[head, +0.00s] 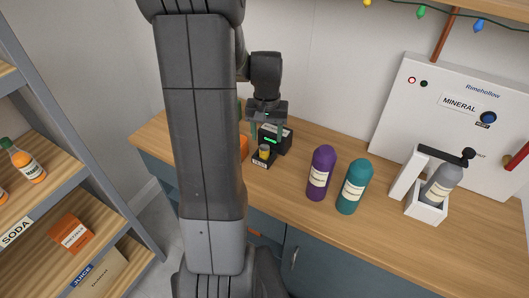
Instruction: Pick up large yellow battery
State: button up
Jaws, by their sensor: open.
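A small yellow cylinder (264,152), which looks like the battery, stands upright in a black holder (261,163) with a white label on the counter. My gripper (266,135) hangs above and around the back of this spot, fingers pointing down and spread apart. It appears empty. Whether the fingers reach down beside the yellow cylinder, or are still above it, I cannot tell from this angle.
A black box (284,143) stands right behind the holder. An orange item (244,148) is partly hidden by my arm. Purple (320,173) and teal (353,187) bottles stand to the right, before a white dispenser (426,208) holding a grey bottle. The wooden counter (290,198) is clear in front.

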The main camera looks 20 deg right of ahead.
aim_at(264, 146)
jog(key=f, duration=0.2)
jog(key=a+f+p, duration=0.1)
jog(key=f, duration=0.1)
jog(key=shift+s, duration=0.15)
jog(key=shift+d+f, duration=0.1)
jog(key=shift+f, duration=0.6)
jog(key=shift+c, duration=0.2)
grip_shut()
jog(key=shift+r, duration=0.1)
